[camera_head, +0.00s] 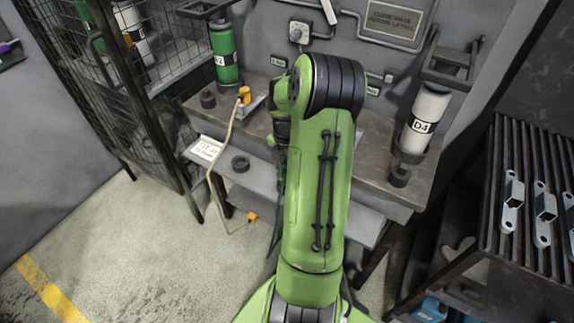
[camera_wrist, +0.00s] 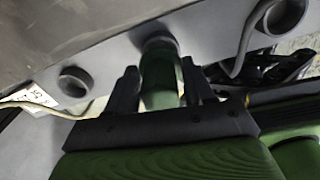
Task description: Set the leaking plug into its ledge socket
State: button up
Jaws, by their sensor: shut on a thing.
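My gripper (camera_wrist: 165,85) is shut on a green cylindrical piece, taken as the plug (camera_wrist: 160,72), which stands between its two dark fingers in the wrist view. The far end of the plug meets a grey ring socket (camera_wrist: 159,44) on the ledge (camera_wrist: 115,52). I cannot tell whether the plug is inside that ring or just in front of it. A second ring socket (camera_wrist: 75,82) is left of it and a third (camera_wrist: 282,16) is at the upper right; both look empty. In the head view my arm hides the gripper and plug; one ring socket (camera_head: 240,163) shows on the low ledge (camera_head: 262,179).
A green D2 cylinder (camera_head: 225,55) and a grey D4 cylinder (camera_head: 426,108) stand at the bench's back. A pale cable with orange ends (camera_head: 244,95) hangs over the ledge. A wire cage (camera_head: 100,60) is left; a slatted rack with brackets (camera_head: 545,205) is right.

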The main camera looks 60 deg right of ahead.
jog(key=shift+f+b, duration=0.85)
jog(key=shift+f, duration=0.55)
jog(key=o, duration=1.3)
notch_tip(320, 180, up, 16)
jog(key=p, duration=0.6)
jog(key=shift+f, duration=0.1)
